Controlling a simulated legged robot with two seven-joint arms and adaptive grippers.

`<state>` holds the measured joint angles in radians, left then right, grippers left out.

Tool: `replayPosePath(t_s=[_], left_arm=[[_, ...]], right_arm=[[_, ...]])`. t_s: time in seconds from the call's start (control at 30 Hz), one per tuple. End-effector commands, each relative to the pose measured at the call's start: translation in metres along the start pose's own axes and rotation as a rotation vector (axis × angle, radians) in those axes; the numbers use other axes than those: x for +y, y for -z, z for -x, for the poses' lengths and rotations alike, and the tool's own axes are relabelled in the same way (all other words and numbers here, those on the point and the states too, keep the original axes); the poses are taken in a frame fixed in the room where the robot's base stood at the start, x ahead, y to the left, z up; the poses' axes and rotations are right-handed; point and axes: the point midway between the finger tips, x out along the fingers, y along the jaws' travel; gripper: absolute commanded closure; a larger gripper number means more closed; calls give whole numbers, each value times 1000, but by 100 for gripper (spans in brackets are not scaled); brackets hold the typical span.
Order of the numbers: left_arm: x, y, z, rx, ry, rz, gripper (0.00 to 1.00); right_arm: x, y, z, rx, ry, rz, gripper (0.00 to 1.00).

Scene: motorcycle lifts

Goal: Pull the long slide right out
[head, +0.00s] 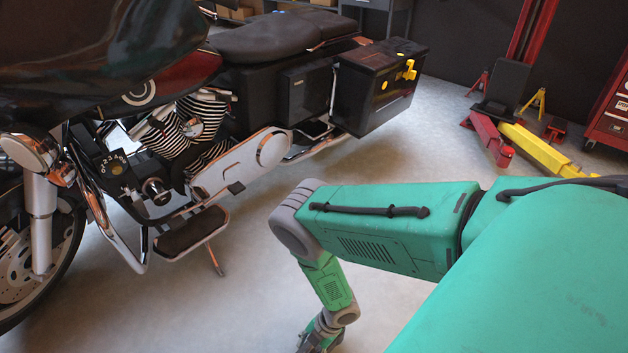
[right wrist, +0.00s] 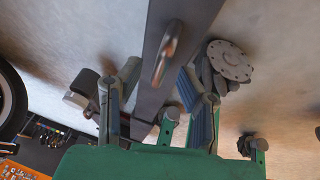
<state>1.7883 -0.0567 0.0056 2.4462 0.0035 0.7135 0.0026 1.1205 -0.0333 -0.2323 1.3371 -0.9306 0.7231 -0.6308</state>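In the right wrist view, a long dark flat bar (right wrist: 190,18), which looks like the slide, runs from the top edge down between my fingers. A curved copper-coloured metal loop (right wrist: 168,52) stands out from it like a handle. My right gripper (right wrist: 157,82) is open, with one finger to each side of the bar. The loop lies just ahead of the fingertips, and nothing is held. In the head view my green right arm bends down to the right gripper (head: 318,338) at the bottom edge, partly cut off. The slide cannot be made out there. My left gripper is not in view.
A black motorcycle (head: 270,95) fills the left and upper middle of the head view, with a black pannier (head: 350,100) at its rear. A red and yellow lift (head: 535,145) and red cabinet (head: 608,110) stand at the back right. Grey floor (head: 440,135) between them is clear.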

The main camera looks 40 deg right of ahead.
Motion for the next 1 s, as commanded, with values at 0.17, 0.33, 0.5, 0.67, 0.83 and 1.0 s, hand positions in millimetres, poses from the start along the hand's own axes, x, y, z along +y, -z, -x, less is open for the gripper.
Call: replayPosePath(t_s=[0.17, 0.33, 0.5, 0.67, 0.83, 1.0], left_arm=[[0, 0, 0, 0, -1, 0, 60], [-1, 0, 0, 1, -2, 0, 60], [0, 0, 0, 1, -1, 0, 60], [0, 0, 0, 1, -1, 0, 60], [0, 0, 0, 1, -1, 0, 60], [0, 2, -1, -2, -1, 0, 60]], right_arm=[[2, 0, 30, -4, 0, -1, 68], [2, 1, 68, -7, -1, -2, 68], [2, 1, 97, -7, -1, -1, 68], [2, 1, 111, -8, 0, 0, 68], [1, 1, 114, -7, 0, 0, 68], [1, 1, 114, -7, 0, 0, 68]])
